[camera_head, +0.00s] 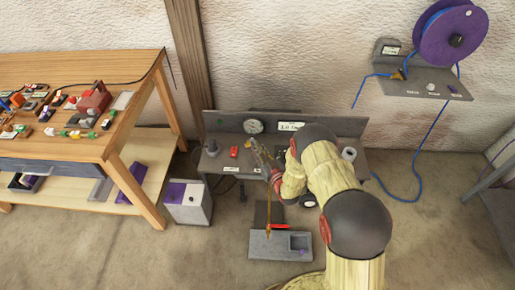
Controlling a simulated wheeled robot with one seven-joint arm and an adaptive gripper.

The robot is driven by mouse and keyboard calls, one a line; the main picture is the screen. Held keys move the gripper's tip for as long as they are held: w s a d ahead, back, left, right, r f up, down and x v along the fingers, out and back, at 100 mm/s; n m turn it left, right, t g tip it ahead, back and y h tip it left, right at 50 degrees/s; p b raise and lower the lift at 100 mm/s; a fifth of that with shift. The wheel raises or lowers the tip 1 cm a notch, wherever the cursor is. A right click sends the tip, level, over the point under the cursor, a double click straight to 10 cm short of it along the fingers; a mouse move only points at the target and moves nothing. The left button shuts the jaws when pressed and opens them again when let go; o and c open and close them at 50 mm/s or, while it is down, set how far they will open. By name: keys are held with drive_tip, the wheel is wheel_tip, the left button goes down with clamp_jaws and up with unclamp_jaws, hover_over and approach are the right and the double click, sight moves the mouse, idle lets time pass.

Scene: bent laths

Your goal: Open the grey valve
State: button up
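My gripper (261,153) is at the front of the low grey bench (215,166) against the back wall. Its fingers are small and partly merged with the bench behind, so I cannot see whether they are open. I cannot make out a grey valve for certain. A grey knob-like part (212,148) sits at the bench's left end, left of my gripper and apart from it. My arm hides the middle right of the bench.
The bench also holds a round gauge (254,126), a red block (234,152) and a label display (290,127). A grey stand (265,246) with a red part is on the floor in front. A wooden table (75,148) is left; a purple reel (447,37) hangs upper right.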

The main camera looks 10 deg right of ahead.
drive_tip(key=o, duration=0.4)
drive_tip(key=v, duration=1.2)
drive_tip(key=shift+c, duration=0.3)
